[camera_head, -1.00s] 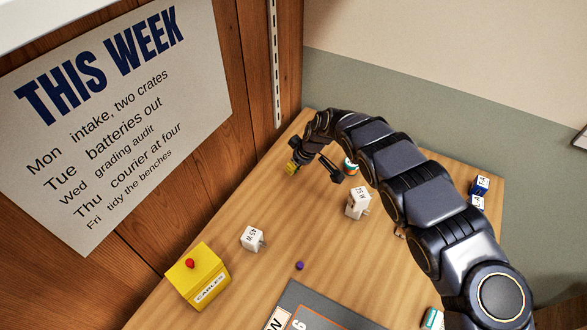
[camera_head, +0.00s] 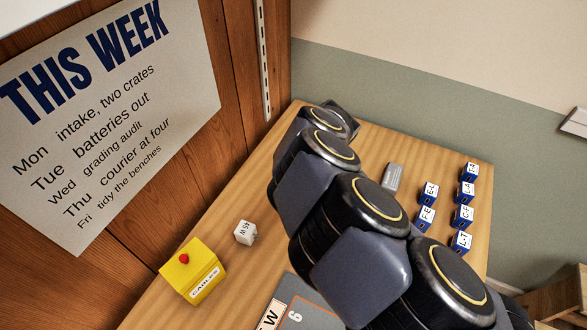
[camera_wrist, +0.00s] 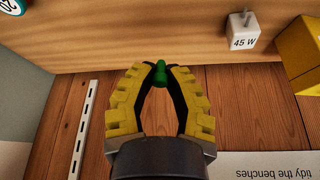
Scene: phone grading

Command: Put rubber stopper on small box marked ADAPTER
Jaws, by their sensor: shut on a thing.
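A small green piece (camera_wrist: 160,75), which looks like the rubber stopper, is between the fingertips of my gripper (camera_wrist: 160,70) in the wrist view. My gripper is shut on it and holds it in front of the wooden tabletop and panelling. In the head view my own arm hides the gripper and the green piece. No box marked ADAPTER can be read in either view. A yellow box (camera_head: 191,272) marked CABLES stands at the table's left side with a small red piece (camera_head: 184,258) on top. A yellow box edge also shows in the wrist view (camera_wrist: 300,55).
A white 45 W charger cube (camera_head: 245,232) stands near the yellow box. Several blue-and-white lettered cubes (camera_head: 462,216) stand at the table's right. A grey block (camera_head: 393,176) lies behind them. A dark mat (camera_head: 305,312) is at the front. My arm covers the table's middle.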

